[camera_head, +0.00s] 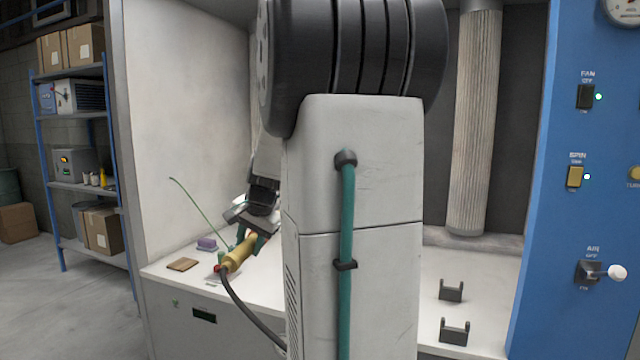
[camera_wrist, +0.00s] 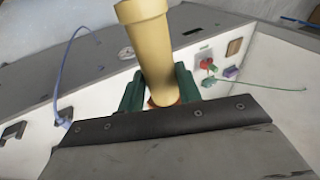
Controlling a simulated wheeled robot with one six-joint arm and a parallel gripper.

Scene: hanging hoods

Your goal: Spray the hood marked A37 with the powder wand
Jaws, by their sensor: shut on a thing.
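My gripper (camera_head: 250,240) is shut on the yellow powder wand (camera_head: 238,254), with its green fingers on either side of the barrel. The wand is tilted above the left part of the white booth floor. A dark hose (camera_head: 243,311) runs from its lower end towards the front. In the wrist view the yellow wand (camera_wrist: 147,38) stands up between the green fingers (camera_wrist: 160,92). No hanging hood and no A37 mark can be made out in either view. My arm hides the middle of the booth.
Two black cradles (camera_head: 451,291) (camera_head: 454,332) stand empty on the right of the floor. A brown block (camera_head: 182,264), a purple block (camera_head: 207,243) and a thin green cord (camera_head: 200,208) are near the wand. A pleated filter (camera_head: 476,120) hangs behind. A blue switch panel (camera_head: 585,130) bounds the right.

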